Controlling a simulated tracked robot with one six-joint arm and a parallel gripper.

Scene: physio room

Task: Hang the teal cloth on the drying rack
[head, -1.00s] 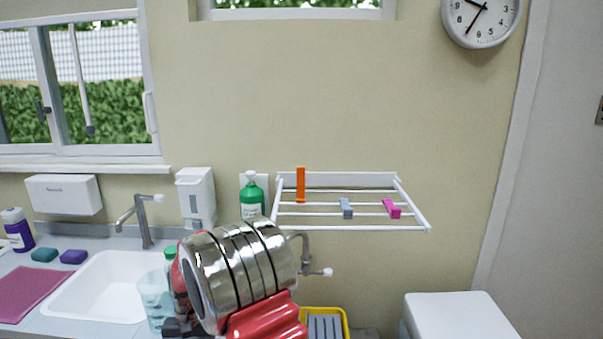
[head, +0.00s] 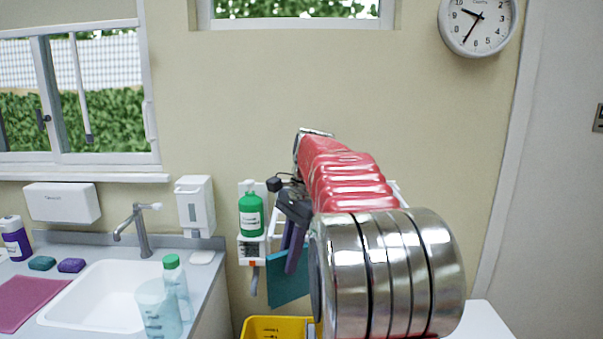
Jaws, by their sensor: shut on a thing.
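The teal cloth (head: 287,287) hangs flat below my gripper (head: 292,258), in front of the wall and left of my arm. My gripper is shut on the cloth and points down; my own arm hides part of the hold. I cannot tell whether the cloth touches a rack bar.
A green bottle (head: 251,214) stands in a white wall holder left of my gripper. A yellow bin (head: 262,327) is below the cloth. The sink (head: 95,300), a clear jug (head: 158,308) and a green-capped bottle (head: 176,285) are at left. A white surface (head: 485,322) is at lower right.

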